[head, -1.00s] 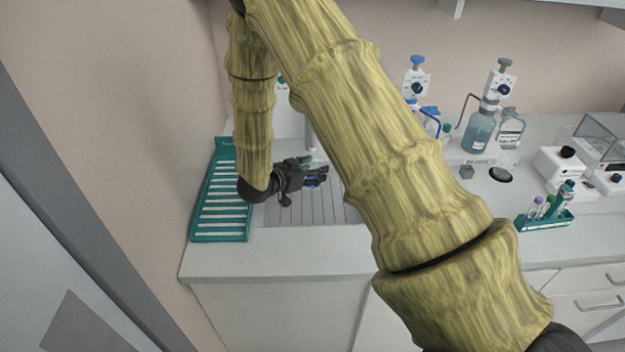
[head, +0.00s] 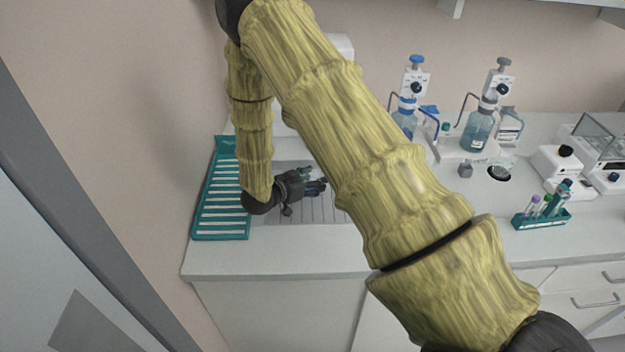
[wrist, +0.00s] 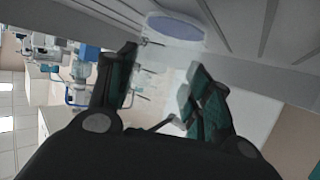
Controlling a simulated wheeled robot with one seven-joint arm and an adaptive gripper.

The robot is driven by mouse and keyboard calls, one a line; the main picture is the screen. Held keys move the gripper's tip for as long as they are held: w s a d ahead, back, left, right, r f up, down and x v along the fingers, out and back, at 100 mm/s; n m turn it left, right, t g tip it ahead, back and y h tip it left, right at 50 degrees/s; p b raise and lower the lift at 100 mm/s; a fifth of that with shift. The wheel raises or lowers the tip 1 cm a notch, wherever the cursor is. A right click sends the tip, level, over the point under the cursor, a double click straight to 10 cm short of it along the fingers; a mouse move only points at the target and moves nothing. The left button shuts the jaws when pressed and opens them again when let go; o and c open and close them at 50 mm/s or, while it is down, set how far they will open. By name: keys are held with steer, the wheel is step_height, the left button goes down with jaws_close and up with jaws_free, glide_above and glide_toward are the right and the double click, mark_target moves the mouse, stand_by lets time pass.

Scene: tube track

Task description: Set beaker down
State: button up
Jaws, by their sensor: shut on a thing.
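My gripper (head: 316,182) is low over the grooved grey draining area (head: 290,215) of the counter, beside the green slatted rack. In the wrist view, my gripper (wrist: 165,92) is shut on the clear beaker (wrist: 165,62), whose see-through wall shows faintly between the dark green finger pads. A pale bluish round end of the beaker shows near the grooved surface (wrist: 265,30). I cannot tell whether it touches. In the head view, the beaker is mostly hidden by the fingers and barely distinguishable.
The green slatted rack (head: 222,205) lies left of my gripper. Bottles with dispenser tops (head: 480,128) stand at the back right. A green tube rack (head: 542,217) and a balance (head: 600,155) stand further right. My arm hides the middle of the counter.

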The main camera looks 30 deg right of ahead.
steer(key=o, duration=1)
steer(key=shift+f, duration=0.1)
steer(key=shift+r, duration=0.2)
steer(key=shift+a, duration=0.4)
steer(key=b+v, duration=0.3)
steer(key=v, duration=0.8)
steer(key=shift+r, duration=0.15)
